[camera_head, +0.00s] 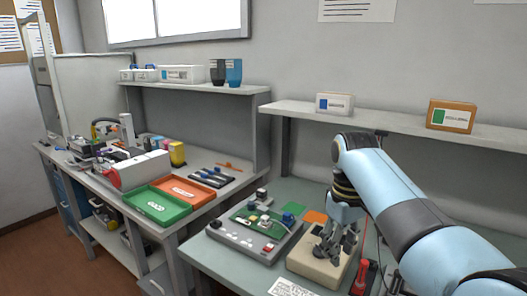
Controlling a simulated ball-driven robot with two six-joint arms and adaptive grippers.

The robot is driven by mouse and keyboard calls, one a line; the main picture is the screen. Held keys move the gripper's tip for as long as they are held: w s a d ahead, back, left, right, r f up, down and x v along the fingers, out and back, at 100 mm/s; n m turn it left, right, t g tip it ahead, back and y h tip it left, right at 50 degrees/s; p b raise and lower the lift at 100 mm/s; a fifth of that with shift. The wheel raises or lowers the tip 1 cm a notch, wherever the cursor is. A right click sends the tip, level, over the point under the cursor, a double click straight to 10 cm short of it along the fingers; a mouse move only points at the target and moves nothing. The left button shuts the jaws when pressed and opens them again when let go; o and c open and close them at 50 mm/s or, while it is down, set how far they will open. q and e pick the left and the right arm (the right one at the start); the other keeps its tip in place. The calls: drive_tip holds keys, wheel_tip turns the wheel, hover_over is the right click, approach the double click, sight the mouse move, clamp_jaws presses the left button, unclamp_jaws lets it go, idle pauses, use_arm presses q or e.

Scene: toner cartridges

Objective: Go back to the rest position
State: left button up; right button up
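My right arm (425,225) comes in from the lower right and reaches over the near bench. My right gripper (334,246) points down at the beige block-shaped device (303,262) on that bench. The dark fingers overlap the top of the device in the picture, and I cannot tell whether they touch it. The fingers are small and crowded, so I cannot tell whether they are open or shut. My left gripper is not in view. No toner cartridge can be clearly made out.
A board with green parts (250,238) lies left of the beige device. A red-handled tool (360,278) lies close on its right. The left bench holds a green tray (157,207) and an orange tray (183,191). A shelf (400,126) with boxes runs behind my arm.

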drive_tip(key=s+d+f+m+t, duration=0.1)
drive_tip(key=s+d+f+m, duration=0.2)
drive_tip(key=s, duration=0.4)
drive_tip(key=s+d+f+t, duration=0.1)
drive_tip(key=s+d+f, duration=0.2)
drive_tip(key=s+d, duration=0.4)
drive_tip(key=s+d+r+m+t, duration=0.1)
drive_tip(key=s+r, duration=0.3)
drive_tip(key=s, duration=0.5)
drive_tip(key=s+r+t, duration=0.1)
drive_tip(key=s+r, duration=0.2)
drive_tip(key=s, duration=0.7)
wheel_tip(320, 180, down, 34)
drive_tip(key=d+g+h+b, duration=0.1)
drive_tip(key=d+g+b, duration=0.15)
drive_tip(key=b, duration=0.75)
use_arm(q)
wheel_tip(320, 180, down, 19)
drive_tip(key=b, duration=0.9)
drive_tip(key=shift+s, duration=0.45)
use_arm(e)
drive_tip(key=s+f, duration=1)
drive_tip(key=f, duration=0.3)
drive_tip(key=s+d+f, duration=0.1)
drive_tip(key=s+f, duration=0.9)
drive_tip(key=f, duration=0.4)
drive_tip(key=shift+m+g, duration=0.35)
drive_tip(key=shift+m, duration=0.05)
